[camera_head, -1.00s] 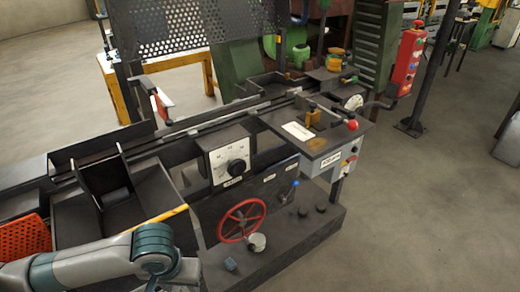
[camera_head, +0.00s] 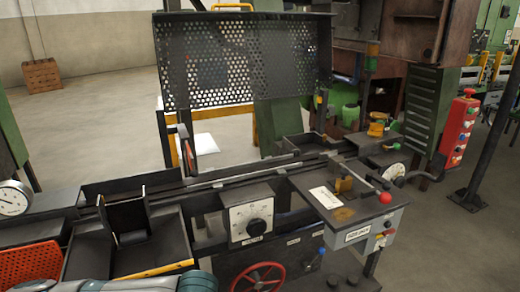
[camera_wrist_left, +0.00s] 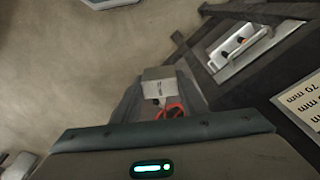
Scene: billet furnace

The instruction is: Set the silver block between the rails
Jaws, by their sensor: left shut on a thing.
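The silver block (camera_wrist_left: 158,82) shows in the left wrist view as a pale grey box with small dark marks. My left gripper (camera_wrist_left: 158,90) is shut on it, with one finger on each side. In the head view only part of my left arm shows at the bottom left; the gripper and block are out of that frame. The rails (camera_head: 228,181) are long dark bars along the top of the machine, running from left to upper right. My right gripper is in neither view.
A perforated guard (camera_head: 245,60) stands behind the rails. A dial box (camera_head: 250,218), a red handwheel (camera_head: 258,279) and a control box with a red knob (camera_head: 385,198) are on the front. An orange perforated bin (camera_head: 30,264) and a round gauge (camera_head: 14,199) are at left.

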